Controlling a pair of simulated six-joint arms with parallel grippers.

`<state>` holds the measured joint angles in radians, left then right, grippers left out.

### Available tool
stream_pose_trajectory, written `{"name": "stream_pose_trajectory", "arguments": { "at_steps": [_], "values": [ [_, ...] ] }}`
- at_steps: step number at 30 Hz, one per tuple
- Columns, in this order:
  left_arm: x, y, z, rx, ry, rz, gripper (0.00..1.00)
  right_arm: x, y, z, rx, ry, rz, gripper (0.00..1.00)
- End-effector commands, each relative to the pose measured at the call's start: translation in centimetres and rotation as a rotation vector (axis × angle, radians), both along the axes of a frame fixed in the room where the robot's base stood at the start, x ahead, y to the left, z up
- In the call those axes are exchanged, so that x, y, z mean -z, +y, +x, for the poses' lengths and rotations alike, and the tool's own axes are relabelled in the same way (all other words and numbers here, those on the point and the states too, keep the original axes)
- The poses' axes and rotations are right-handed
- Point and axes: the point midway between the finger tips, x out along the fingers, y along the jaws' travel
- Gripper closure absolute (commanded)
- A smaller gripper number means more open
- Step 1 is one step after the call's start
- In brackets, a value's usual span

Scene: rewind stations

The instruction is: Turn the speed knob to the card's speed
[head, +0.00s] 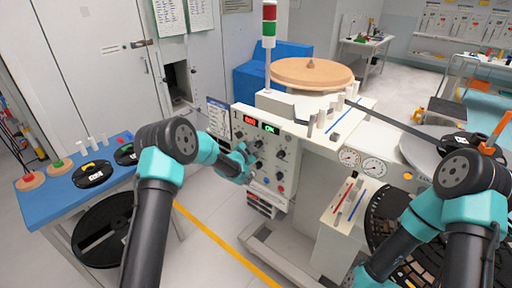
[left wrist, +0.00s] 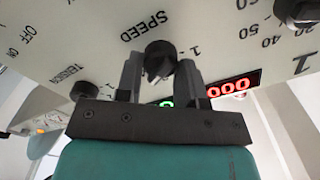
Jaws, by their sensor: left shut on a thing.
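My left gripper (head: 243,163) is at the front of the white control panel (head: 278,180), over its left part. In the left wrist view the black speed knob (left wrist: 158,54), beside the upside-down word SPEED, sits between the two dark fingers of my left gripper (left wrist: 160,80). The gripper is shut on this knob. The knob's pointer setting cannot be read clearly. A printed card (head: 218,117) stands at the panel's left edge; its text is too small to read. My right arm shows at the right, but its fingers are not visible.
The panel has a red display (head: 250,121), a green display (head: 271,127) and several other knobs. Another black knob (left wrist: 84,91) labelled TENSION is close to the gripper. A blue table (head: 62,200) with reels stands at the left. Yellow-lined floor lies between.

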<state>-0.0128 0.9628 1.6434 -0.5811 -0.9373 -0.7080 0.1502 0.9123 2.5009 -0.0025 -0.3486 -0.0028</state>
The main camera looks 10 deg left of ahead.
Motion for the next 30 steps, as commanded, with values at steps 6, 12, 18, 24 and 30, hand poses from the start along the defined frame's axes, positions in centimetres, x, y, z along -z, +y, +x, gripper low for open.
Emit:
{"name": "stream_pose_trajectory", "arguments": {
  "at_steps": [6, 12, 18, 24, 30],
  "values": [
    [0.05, -0.01, -0.03, -0.001, -0.042, 0.077, 0.88, 0.00, 0.00, 0.00, 0.000, 0.000, 0.000, 0.57],
    [0.07, -0.01, -0.03, -0.001, -0.055, 0.101, 0.88, 0.00, 0.00, 0.00, 0.000, 0.000, 0.000, 0.57],
    [0.07, -0.01, -0.03, -0.001, -0.055, 0.102, 0.88, 0.00, 0.00, 0.00, 0.000, 0.000, 0.000, 0.57],
    [0.07, -0.01, -0.03, 0.000, -0.054, 0.101, 0.56, 0.00, 0.00, 0.00, 0.000, 0.000, 0.000, 0.57],
    [0.05, -0.02, -0.02, 0.000, -0.055, 0.100, 0.39, 0.00, 0.00, 0.00, 0.000, 0.000, 0.000, 0.57]
  ]
}}
